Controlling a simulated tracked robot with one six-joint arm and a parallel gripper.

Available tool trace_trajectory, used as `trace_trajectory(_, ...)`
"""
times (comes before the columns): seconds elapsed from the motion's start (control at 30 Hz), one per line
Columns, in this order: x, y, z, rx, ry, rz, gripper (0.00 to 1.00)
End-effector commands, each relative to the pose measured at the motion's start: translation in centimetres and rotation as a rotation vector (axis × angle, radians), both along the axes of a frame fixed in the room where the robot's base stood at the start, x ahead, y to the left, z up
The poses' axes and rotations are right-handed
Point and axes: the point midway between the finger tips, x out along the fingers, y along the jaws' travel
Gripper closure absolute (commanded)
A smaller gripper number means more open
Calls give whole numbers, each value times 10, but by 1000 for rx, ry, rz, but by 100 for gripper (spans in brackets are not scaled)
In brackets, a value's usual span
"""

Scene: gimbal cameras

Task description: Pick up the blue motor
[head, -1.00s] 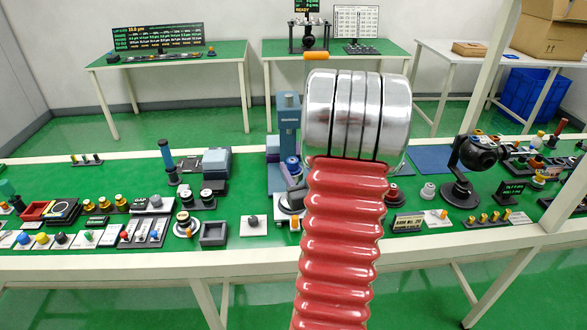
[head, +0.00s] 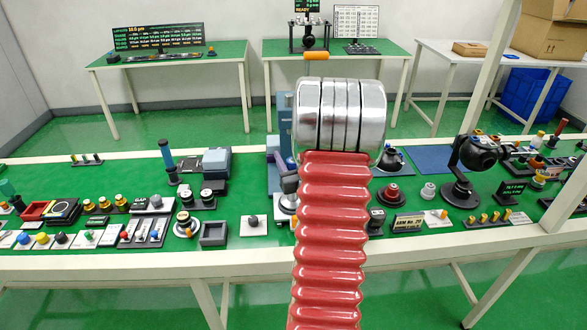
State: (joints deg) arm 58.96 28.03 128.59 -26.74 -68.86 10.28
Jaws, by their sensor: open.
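My arm, with its red bellows and silver rings, rises through the middle of the view. My gripper is not visible. No blue motor can be picked out with certainty. Behind my arm, a blue upright machine (head: 285,112) on the long green bench is partly covered. A small blue-topped round part seen earlier in front of that machine is now hidden by my arm. A blue upright cylinder (head: 166,153) stands on a small base left of centre.
The long green bench (head: 120,172) holds several small parts on the left. A black camera on a gimbal (head: 480,153) stands at the right. A grey open square tray (head: 213,233) sits near the front edge. Two green tables stand behind.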

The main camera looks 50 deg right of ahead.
Motion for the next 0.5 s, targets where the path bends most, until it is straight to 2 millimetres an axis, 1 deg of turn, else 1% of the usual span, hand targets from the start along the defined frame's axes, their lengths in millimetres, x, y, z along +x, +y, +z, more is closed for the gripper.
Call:
trace_trajectory(0.03,6,-3,1,-2,-1,1,51)
trace_trajectory(0.17,12,-8,0,0,0,-1,51)
trace_trajectory(0.5,12,-9,1,-1,-1,-1,51)
